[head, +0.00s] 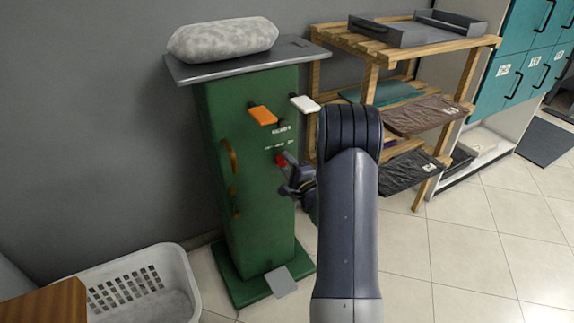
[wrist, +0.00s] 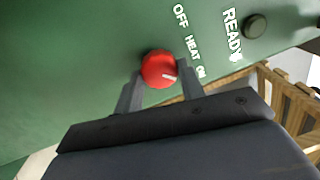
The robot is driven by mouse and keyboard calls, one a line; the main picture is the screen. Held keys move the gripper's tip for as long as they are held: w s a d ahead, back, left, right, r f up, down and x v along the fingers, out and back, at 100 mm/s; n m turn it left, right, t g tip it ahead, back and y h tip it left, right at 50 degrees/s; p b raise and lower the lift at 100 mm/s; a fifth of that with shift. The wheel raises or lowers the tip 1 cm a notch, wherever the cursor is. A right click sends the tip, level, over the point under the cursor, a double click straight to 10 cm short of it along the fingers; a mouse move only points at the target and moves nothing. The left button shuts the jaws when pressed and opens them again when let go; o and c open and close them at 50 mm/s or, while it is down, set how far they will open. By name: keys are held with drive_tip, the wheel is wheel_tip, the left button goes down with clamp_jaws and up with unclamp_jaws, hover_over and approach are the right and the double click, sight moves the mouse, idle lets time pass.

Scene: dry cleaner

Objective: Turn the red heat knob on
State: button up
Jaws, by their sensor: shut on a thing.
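The red heat knob (wrist: 155,66) sits on the front of the green machine (wrist: 70,60), under the printed words OFF, HEAT and ON. My gripper (wrist: 161,76) is shut on the knob, one finger on each side of it. The knob's short white mark points to the right in the wrist view, toward the ON end of the lettering. In the head view the red knob (head: 281,160) shows just beyond my gripper (head: 287,170), partly hidden by it.
An orange handle (head: 262,115) and a white handle (head: 304,104) stick out above the knob. A dark round READY light (wrist: 256,26) is beside its label. A wooden shelf (head: 371,80) stands right of the machine. A white basket (head: 178,275) is on the floor left.

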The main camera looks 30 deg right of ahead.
idle(0.3)
drive_tip(key=o, duration=1)
drive_tip(key=shift+s, duration=0.15)
drive_tip(key=s, duration=0.7)
drive_tip(key=s+p, duration=0.1)
drive_tip(key=s, duration=0.2)
drive_tip(key=shift+s+d+f, duration=0.15)
drive_tip(key=shift+s+f, duration=0.1)
drive_tip(key=shift+f, duration=0.05)
drive_tip(key=w, duration=0.7)
drive_tip(key=w+b, duration=0.1)
drive_tip(key=w, duration=0.3)
drive_tip(key=shift+a+r, duration=0.2)
drive_tip(key=shift+r, duration=0.1)
drive_tip(key=shift+s, duration=0.1)
drive_tip(key=shift+s, duration=0.1)
